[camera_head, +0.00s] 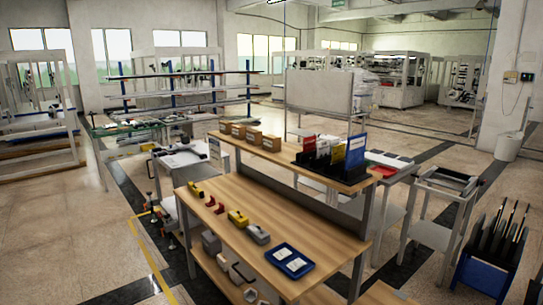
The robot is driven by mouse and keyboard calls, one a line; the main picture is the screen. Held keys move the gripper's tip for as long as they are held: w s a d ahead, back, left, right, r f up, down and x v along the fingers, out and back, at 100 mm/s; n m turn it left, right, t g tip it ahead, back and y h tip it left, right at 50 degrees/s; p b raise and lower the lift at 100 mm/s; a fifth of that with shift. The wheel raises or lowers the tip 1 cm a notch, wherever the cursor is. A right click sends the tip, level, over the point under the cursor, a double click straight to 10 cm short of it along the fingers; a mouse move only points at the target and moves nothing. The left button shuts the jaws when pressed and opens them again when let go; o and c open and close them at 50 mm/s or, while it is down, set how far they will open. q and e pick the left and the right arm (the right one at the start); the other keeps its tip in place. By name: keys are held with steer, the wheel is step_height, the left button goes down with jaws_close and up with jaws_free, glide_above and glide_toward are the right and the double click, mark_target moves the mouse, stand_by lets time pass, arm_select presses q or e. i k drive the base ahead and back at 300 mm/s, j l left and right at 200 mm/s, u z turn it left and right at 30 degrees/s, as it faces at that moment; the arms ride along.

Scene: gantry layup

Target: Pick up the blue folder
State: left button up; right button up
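The blue folder (355,152) stands upright at the right end of a black file rack (338,176) on the workbench's raised back shelf. Beside it, to the left, stand white, yellow, red and black folders in the same rack. The lower part of the blue folder is partly hidden by the rack. Neither of my grippers shows in the head view, and nothing is seen touching the folder.
The wooden workbench (215,222) carries yellow and red tools and a blue tray (289,261). Several cardboard boxes (254,136) stand on the shelf's left part. Open floor (65,235) lies at left.

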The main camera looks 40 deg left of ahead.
mark_target(356, 145)
steer(key=u, duration=0.65)
steer(key=i+j+u, duration=0.25)
steer(key=u, duration=0.15)
steer(key=i+j+u, duration=0.6)
steer(key=u, duration=0.15)
steer(key=i+j+u, duration=0.15)
steer(key=i+u, duration=0.25)
steer(key=i+j+z, duration=0.1)
steer(key=i, duration=0.3)
steer(key=i+j+z, duration=0.15)
steer(key=i, duration=0.25)
